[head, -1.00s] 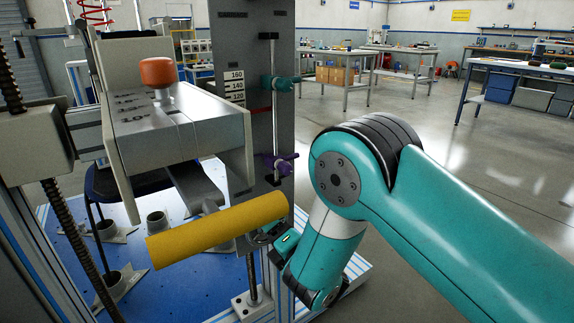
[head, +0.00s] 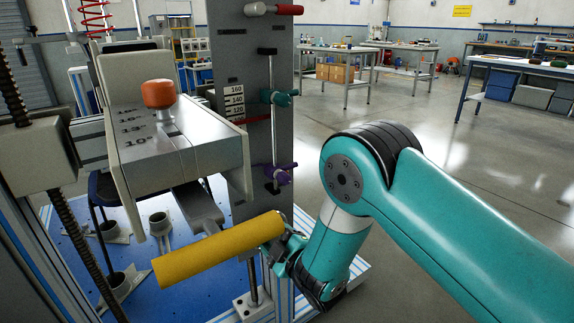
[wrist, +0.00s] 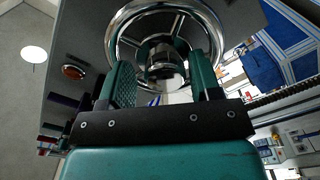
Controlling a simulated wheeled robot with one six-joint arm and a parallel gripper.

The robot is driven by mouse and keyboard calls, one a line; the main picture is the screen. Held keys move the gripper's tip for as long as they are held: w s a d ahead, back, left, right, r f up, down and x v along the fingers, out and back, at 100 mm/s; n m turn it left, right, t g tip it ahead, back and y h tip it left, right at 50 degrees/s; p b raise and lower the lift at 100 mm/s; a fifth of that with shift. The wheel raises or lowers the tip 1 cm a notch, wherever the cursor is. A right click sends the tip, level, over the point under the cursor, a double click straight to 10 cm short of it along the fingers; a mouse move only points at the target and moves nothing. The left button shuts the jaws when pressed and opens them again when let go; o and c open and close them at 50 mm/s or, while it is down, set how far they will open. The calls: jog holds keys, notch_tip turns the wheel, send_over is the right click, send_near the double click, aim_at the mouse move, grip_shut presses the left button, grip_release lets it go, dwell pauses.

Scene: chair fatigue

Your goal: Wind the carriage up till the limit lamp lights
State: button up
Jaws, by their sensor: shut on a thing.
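In the wrist view, the two teal fingers of my gripper (wrist: 165,76) stand at either side of the middle of a chrome handwheel (wrist: 214,32), shut on it. The exact contact is partly hidden. In the head view my gripper (head: 284,242) is at the right end of a yellow cylinder (head: 210,254), which stands in front of it; I cannot make out the wheel there. I cannot tell which part is the carriage.
A pale steel-topped block (head: 185,150) with an orange knob (head: 158,94) stands left of the column (head: 240,50). Purple (head: 279,176), teal (head: 279,97) and red (head: 274,9) handles are on the column. A blue base plate (head: 185,285) lies below. Floor to the right is open.

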jog(key=shift+w+a+m, duration=0.2)
jog(key=shift+w+m, duration=0.2)
jog(key=shift+r, duration=0.1)
jog(key=shift+d+r+m+p, duration=0.1)
jog(key=shift+r+m+p, duration=0.05)
jog(key=shift+m+p, duration=0.55)
jog(key=m+p, duration=0.2)
jog(key=shift+m, duration=0.3)
jog(key=shift+c, duration=0.2)
jog(key=shift+f+m+p, duration=0.35)
jog(key=shift+m, duration=0.75)
jog(key=shift+c, duration=0.2)
